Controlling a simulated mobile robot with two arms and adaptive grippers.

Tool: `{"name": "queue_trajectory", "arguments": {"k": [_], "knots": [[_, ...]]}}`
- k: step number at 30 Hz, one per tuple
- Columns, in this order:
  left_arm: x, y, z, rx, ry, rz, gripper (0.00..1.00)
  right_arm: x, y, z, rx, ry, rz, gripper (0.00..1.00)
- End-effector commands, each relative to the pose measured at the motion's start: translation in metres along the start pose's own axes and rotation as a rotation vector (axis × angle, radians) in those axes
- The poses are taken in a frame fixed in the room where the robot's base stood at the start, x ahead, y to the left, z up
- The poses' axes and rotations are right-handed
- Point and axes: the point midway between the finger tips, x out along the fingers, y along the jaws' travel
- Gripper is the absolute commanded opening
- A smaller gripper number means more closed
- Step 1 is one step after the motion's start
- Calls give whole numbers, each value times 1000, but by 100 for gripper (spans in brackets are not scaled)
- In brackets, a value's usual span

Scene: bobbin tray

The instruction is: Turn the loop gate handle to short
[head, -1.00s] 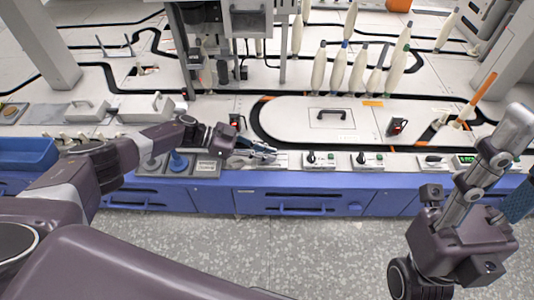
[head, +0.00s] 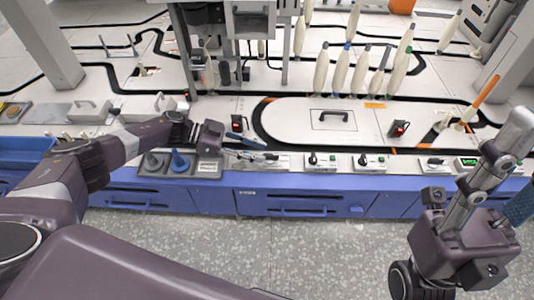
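My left gripper (head: 262,155) reaches over the front edge of the white machine top. Its grey fingers lie low over a pale panel (head: 282,163). The fingers are small and overlap it, so I cannot tell their opening or any contact. A flat blue piece (head: 243,153) shows beside the fingers. Directly right are two switch boxes with black knobs, one nearer (head: 313,160) and one farther (head: 363,160). A blue upright handle (head: 180,161) and a grey one (head: 152,162) stand left of the gripper. Labels are too small to read, so the loop gate handle is not certain. My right gripper is not in view.
A white oval cover (head: 290,122) with a black handle (head: 331,115) lies behind the panels. Several cream bobbins (head: 340,70) stand at the back. Small red-lit boxes (head: 398,129) flank the cover. Blue drawers (head: 300,203) run below the front edge.

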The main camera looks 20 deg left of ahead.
Motion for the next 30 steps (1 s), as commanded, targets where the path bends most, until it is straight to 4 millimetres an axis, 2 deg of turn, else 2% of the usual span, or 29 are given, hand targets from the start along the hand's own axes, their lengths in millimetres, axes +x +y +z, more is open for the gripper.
{"name": "queue_trajectory", "arguments": {"k": [1, 6, 12, 30], "knots": [[-14, -1, 1, 0, -2, -4, 28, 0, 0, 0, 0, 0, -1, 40], [-48, 0, 0, 0, -1, -1, 28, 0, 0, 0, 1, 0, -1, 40], [-71, 0, 0, 0, 0, 0, 28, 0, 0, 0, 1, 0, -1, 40], [-75, 1, 0, 0, 2, 2, 28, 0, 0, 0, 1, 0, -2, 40]]}}
